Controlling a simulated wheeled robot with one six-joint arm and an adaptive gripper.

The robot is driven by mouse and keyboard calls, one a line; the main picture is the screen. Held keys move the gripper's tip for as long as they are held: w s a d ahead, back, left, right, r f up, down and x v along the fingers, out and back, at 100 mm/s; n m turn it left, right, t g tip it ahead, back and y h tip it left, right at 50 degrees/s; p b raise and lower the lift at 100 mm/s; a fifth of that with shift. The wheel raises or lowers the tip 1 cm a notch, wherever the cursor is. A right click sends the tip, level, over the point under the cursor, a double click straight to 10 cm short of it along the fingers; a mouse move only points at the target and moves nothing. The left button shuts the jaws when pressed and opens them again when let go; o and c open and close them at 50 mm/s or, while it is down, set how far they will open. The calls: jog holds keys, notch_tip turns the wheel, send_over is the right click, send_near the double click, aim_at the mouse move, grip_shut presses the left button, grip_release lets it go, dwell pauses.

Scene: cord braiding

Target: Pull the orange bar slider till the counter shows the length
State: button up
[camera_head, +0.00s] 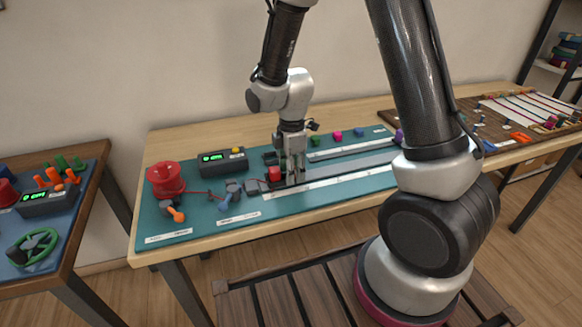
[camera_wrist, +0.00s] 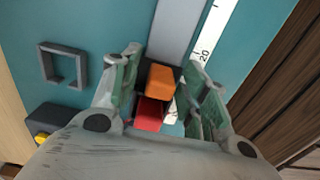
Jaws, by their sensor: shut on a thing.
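The orange slider (camera_wrist: 160,80) sits between the two fingers of my gripper (camera_wrist: 163,68) in the wrist view, at the near end of a grey rail (camera_wrist: 178,30). A red block (camera_wrist: 149,114) lies right behind it. In the head view my gripper (camera_head: 294,180) is down at the rail, just right of the red block (camera_head: 274,174); its fingers hide the orange slider there. The counter (camera_head: 222,161) is a dark box with a lit green display, left of my gripper; its figure is too small to read surely.
A red spool (camera_head: 166,179) stands at the mat's left end, with a blue lever (camera_head: 227,199) and an orange-ended lever (camera_head: 176,214) nearby. A white scale (camera_head: 320,185) runs beside the rail. The rail (camera_head: 355,168) looks clear to the right until my arm hides it.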

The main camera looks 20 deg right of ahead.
aim_at(381, 158)
jog(key=shift+d, duration=11.05)
jog(key=shift+c, duration=0.4)
jog(key=shift+w+d, duration=0.1)
jog(key=shift+d, duration=3.9)
jog(key=o, duration=0.5)
jog(key=shift+r, duration=0.1)
jog(key=shift+r, duration=3.45)
